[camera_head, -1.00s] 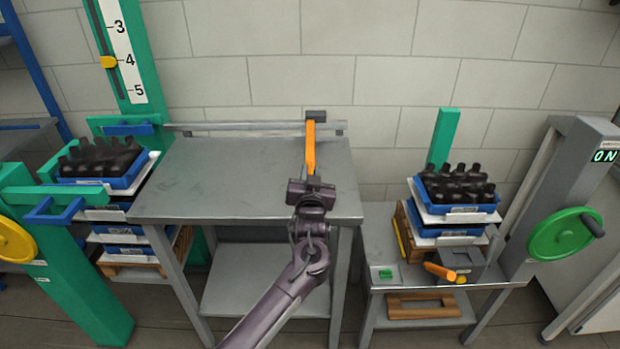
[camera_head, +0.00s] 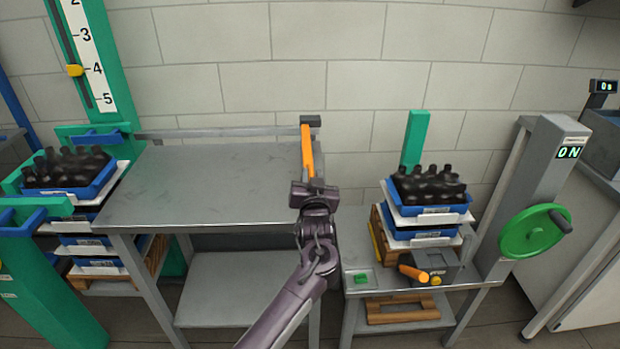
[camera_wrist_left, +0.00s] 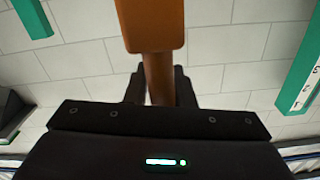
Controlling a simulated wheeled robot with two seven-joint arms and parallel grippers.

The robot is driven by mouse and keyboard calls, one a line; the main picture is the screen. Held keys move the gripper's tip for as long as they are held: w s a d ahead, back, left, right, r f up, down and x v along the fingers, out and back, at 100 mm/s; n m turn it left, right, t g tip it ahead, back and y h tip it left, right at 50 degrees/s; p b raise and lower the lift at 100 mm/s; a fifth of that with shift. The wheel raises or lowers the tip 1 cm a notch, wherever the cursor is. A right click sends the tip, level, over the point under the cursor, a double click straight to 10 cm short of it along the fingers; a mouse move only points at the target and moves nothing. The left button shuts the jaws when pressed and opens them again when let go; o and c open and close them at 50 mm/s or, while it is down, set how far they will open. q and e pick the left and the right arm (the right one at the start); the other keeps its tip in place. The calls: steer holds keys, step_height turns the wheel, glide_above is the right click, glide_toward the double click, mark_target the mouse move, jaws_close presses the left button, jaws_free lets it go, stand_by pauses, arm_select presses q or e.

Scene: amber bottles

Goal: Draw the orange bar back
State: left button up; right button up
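The orange bar (camera_head: 307,150) hangs from a dark block (camera_head: 310,121) at the right end of the rail behind the grey table. It reaches forward over the table's right edge. My left gripper (camera_head: 314,188) is at its near end. In the left wrist view the orange bar (camera_wrist_left: 159,78) runs between the two dark fingers of my left gripper (camera_wrist_left: 160,88), which lie close against both its sides. The fingertips are partly hidden behind the bar and gripper body. My right gripper is not in view.
The grey table top (camera_head: 205,185) is bare. A stack of blue trays with dark bottles (camera_head: 75,195) stands left of it, another stack (camera_head: 428,205) on the lower stand at right. A green handwheel (camera_head: 530,232) is further right. A rail (camera_head: 220,133) runs behind the table.

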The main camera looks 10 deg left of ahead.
arm_select(q)
steer(key=shift+o, duration=1.4)
steer(key=shift+d, duration=0.25)
steer(key=shift+s+f, duration=0.15)
steer(key=shift+s, duration=0.25)
steer(key=b+v, duration=0.1)
steer(key=v, duration=0.6)
steer(key=shift+d, duration=0.1)
